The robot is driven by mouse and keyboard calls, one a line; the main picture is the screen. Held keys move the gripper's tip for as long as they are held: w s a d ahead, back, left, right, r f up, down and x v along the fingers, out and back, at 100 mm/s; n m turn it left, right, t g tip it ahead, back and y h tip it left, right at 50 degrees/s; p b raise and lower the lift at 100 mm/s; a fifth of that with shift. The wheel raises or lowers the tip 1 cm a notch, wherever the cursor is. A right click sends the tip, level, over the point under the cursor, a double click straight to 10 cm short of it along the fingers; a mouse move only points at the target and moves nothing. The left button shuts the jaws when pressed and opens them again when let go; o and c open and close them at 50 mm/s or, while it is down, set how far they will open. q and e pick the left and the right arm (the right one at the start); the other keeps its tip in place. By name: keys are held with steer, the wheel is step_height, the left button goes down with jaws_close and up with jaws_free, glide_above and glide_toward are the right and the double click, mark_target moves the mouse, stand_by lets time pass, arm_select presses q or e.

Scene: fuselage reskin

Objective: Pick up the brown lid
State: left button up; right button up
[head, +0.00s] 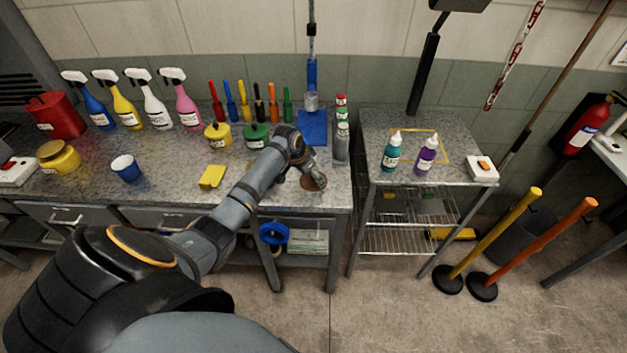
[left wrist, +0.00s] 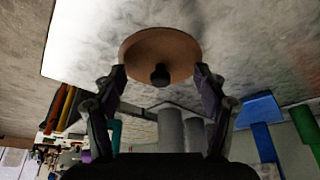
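The brown lid (left wrist: 160,45) is a round disc with a dark knob (left wrist: 160,75) at its middle. In the head view the lid (head: 313,184) lies on the grey speckled counter near its front right corner, partly hidden by my left gripper (head: 304,172). In the left wrist view my left gripper (left wrist: 160,80) is open. Its two fingers stand on either side of the knob, apart from it, with their tips close to the lid's edges. I cannot tell whether the tips touch the lid. My right gripper is not in view.
A green pot (head: 256,137), a yellow pot (head: 217,136) and a yellow block (head: 212,177) stand left of the gripper. A grey cylinder (head: 342,141) stands to its right. A wire-shelf cart (head: 375,148) is beyond a gap at right.

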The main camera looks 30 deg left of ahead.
arm_select(q)
steer(key=shift+s, duration=0.1)
jaws_close()
stand_by(0.3)
